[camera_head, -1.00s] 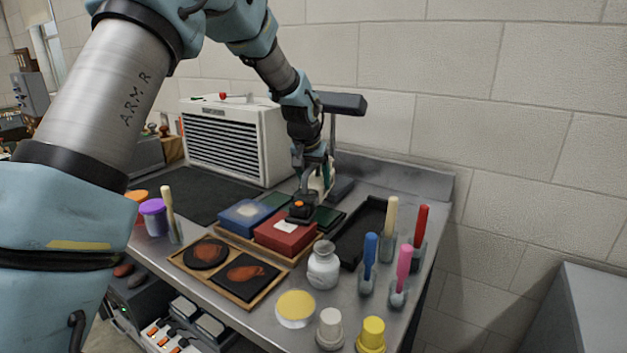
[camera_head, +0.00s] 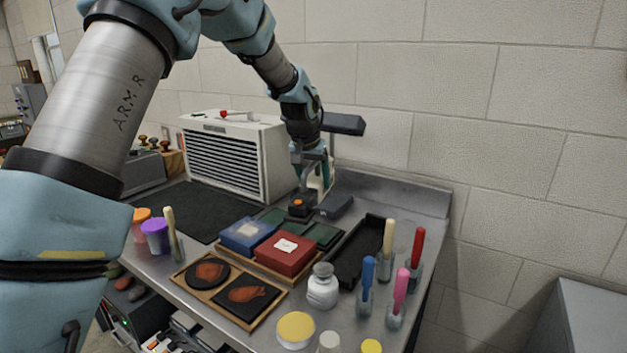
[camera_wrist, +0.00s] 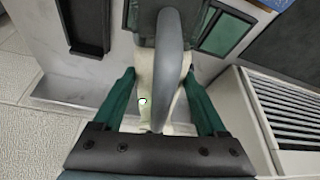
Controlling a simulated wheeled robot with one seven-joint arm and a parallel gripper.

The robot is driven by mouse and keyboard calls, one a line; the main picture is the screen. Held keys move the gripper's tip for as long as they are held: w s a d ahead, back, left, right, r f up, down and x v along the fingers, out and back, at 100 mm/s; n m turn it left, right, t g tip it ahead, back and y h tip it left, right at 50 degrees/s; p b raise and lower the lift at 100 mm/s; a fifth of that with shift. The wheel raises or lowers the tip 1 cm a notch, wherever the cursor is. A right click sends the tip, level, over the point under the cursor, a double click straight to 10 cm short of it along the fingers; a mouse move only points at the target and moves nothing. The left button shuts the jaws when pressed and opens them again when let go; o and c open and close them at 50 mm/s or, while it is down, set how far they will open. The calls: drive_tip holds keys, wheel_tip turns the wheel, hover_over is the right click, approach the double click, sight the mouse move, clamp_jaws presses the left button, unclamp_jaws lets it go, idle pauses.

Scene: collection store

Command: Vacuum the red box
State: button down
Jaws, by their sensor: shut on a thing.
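The red box (camera_head: 285,256), with a white label on its lid, sits in a wooden tray (camera_head: 243,262) beside the blue box (camera_head: 247,235). My gripper (camera_head: 318,168) is shut on the handheld vacuum (camera_head: 301,206), which has a dark head with an orange button and a pale body. The vacuum head is behind the red box, near the green boxes (camera_head: 322,235), apart from the red lid. In the wrist view my gripper (camera_wrist: 160,85) has green fingers either side of the vacuum's pale body and grey handle (camera_wrist: 170,55). The red box is not visible there.
A black tray (camera_head: 347,272) lies right of the boxes. A white jar (camera_head: 323,287) and several colored brushes in holders, such as the blue one (camera_head: 367,275), stand in front. A white louvred unit (camera_head: 238,155) and a wall bound the back. The dark mat (camera_head: 185,215) is clear.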

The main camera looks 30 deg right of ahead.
sight(313, 162)
drive_tip(key=shift+r, duration=0.1)
drive_tip(key=shift+r+p, duration=1)
drive_tip(key=shift+r, duration=0.5)
drive_tip(key=shift+d+f, duration=0.1)
drive_tip(key=shift+f, duration=0.05)
